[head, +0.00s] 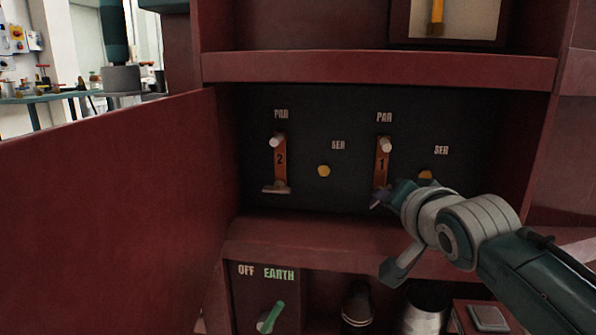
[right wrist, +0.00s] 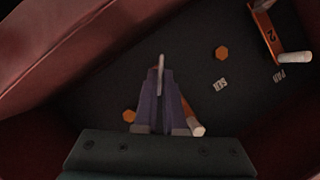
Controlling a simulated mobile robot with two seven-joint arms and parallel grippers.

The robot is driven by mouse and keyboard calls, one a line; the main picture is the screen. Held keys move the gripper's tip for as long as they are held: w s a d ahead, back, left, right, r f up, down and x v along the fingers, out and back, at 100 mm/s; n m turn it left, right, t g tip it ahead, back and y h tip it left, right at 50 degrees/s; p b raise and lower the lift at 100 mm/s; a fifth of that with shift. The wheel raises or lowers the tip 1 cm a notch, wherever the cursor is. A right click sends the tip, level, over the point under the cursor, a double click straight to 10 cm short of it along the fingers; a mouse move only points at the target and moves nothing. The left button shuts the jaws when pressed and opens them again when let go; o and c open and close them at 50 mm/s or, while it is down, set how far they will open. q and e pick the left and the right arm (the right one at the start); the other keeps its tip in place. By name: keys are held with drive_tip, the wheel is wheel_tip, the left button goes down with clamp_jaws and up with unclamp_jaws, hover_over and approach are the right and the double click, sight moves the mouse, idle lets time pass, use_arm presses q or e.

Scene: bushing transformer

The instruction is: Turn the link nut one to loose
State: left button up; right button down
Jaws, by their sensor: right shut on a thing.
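Link one (head: 383,158) is an orange bar marked 1, standing upright on the dark panel under a PAR label. Its white upper peg also shows in the right wrist view (right wrist: 198,131). My right gripper (head: 384,197) is at the bar's lower end, shut on the link nut one (right wrist: 160,64), a thin grey piece at the fingertips. The fingers hide most of the nut and of link one in the right wrist view. My left gripper is not in view.
Link two (head: 280,158), with its bar-like lower nut (head: 275,189), stands to the left. Yellow hexagonal studs (head: 324,171) sit by the SER labels. A red shelf edge (head: 370,70) is above, and a red door panel (head: 110,210) is at the left. A green EARTH switch (head: 271,317) is below.

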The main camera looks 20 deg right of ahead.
drive_tip(key=shift+a+n+g+h+p, duration=0.15)
drive_tip(key=shift+n+g+h+p, duration=0.15)
drive_tip(key=shift+n+g+p, duration=0.25)
drive_tip(key=shift+f+n+h, duration=0.1)
drive_tip(key=shift+n+h, duration=0.2)
drive_tip(key=shift+n, duration=0.35)
drive_tip(key=shift+a+f+n+g+h+b, duration=0.1)
drive_tip(key=shift+n+g+h+b, duration=0.2)
drive_tip(key=shift+n+g+h, duration=0.5)
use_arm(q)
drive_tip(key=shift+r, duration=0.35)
use_arm(e)
drive_tip(key=shift+n, duration=0.5)
drive_tip(key=c, duration=1)
unclamp_jaws()
drive_tip(key=shift+w+r, duration=0.15)
drive_tip(key=shift+r, duration=0.05)
drive_tip(key=shift+c, duration=0.2)
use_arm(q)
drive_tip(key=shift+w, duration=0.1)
use_arm(e)
drive_tip(key=shift+o, duration=0.2)
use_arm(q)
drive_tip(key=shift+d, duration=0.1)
use_arm(e)
drive_tip(key=shift+r, duration=0.1)
